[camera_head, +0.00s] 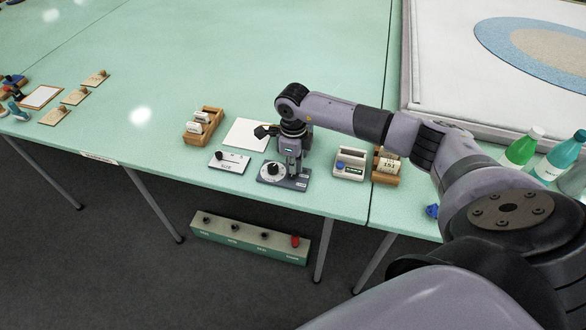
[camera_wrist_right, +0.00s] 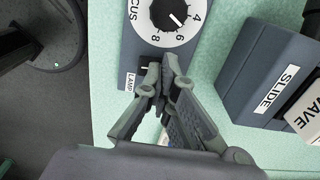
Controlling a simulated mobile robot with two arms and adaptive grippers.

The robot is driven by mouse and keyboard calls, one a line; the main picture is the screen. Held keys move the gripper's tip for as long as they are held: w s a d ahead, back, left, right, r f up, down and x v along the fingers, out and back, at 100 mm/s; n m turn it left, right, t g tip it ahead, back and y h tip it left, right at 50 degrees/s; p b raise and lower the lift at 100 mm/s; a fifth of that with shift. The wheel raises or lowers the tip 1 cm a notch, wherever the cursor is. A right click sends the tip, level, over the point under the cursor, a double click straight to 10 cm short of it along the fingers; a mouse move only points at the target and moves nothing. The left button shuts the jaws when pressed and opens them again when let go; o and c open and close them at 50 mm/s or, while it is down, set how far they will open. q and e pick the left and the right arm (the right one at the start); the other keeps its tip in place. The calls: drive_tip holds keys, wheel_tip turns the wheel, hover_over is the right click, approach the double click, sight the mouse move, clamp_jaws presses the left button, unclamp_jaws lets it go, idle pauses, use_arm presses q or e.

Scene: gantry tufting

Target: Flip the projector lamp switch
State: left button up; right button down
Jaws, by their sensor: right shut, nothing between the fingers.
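The projector panel (camera_head: 268,181) is a small grey-blue plate near the front edge of the green table. It carries a white numbered focus dial (camera_head: 272,170), also seen at the top of the right wrist view (camera_wrist_right: 175,20). In that view, a small black lamp switch (camera_wrist_right: 148,64) sits beside the white LAMP label (camera_wrist_right: 130,82). My right gripper (camera_head: 292,174) points down at the panel. In the right wrist view its closed, empty fingertips (camera_wrist_right: 166,68) are just right of the switch and partly cover that area; I cannot tell whether they touch it. My left gripper is not in view.
A white switch plate (camera_head: 230,161) lies left of the panel and a white box (camera_head: 349,163) right of it. Wooden tile holders (camera_head: 204,126) stand nearby. A SLIDE-labelled block (camera_wrist_right: 268,75) is close to my right gripper. Bottles (camera_head: 523,148) stand at the right.

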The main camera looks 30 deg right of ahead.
drive_tip(key=shift+r+p, duration=2.05)
drive_tip(key=shift+r, duration=1.45)
drive_tip(key=shift+f, duration=0.1)
